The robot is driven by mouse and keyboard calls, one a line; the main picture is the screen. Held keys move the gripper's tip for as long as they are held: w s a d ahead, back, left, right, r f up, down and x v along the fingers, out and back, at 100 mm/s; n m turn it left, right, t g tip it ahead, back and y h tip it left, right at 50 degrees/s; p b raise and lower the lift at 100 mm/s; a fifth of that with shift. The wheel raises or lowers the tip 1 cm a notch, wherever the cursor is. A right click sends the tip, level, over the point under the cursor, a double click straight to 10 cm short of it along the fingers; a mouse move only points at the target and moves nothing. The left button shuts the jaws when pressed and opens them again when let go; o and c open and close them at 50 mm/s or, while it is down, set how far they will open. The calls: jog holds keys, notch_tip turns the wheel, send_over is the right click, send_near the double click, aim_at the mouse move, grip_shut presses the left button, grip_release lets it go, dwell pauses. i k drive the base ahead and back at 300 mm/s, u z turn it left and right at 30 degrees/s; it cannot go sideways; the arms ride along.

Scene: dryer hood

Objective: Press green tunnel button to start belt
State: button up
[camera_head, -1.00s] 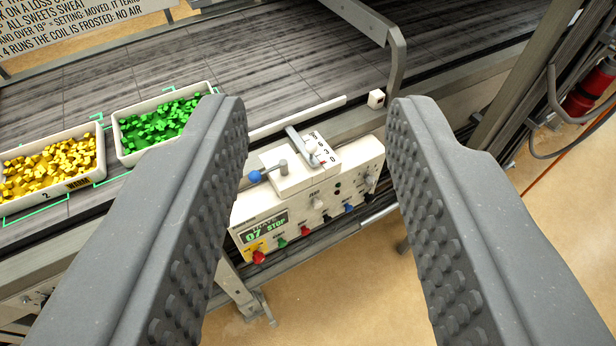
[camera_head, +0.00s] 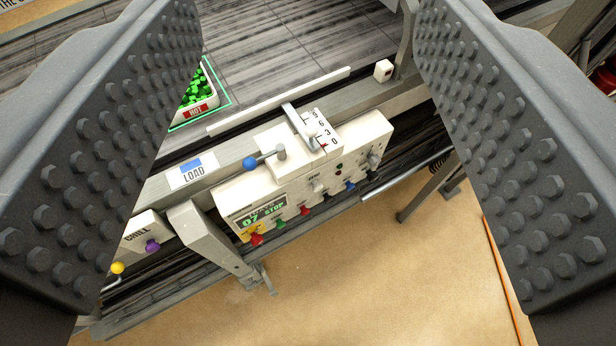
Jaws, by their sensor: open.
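The white control box (camera_head: 350,147) is mounted on the front side of the belt (camera_head: 290,45), in the middle of the view. A small green button (camera_head: 280,224) is on its lower front, between a red knob (camera_head: 257,239) at the left and another red button (camera_head: 305,211) at the right. The display (camera_head: 262,215) beside them reads "07 STOP". My gripper (camera_head: 308,20) is open and empty. Its two dark studded fingers frame the box left and right, and neither appears to touch it.
A blue-knobbed lever (camera_head: 250,163) and a grey lever (camera_head: 298,125) stand on the box top. A tray of green sweets (camera_head: 195,90) is on the belt, partly behind my left finger. A "CHILL" box (camera_head: 140,232) is lower left. Open floor (camera_head: 390,280) lies in front.

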aim_at(280, 225)
jog(key=z, duration=0.3)
jog(key=k, duration=1.45)
jog(key=u, duration=0.35)
jog(key=i, duration=1)
jog(key=z, duration=0.05)
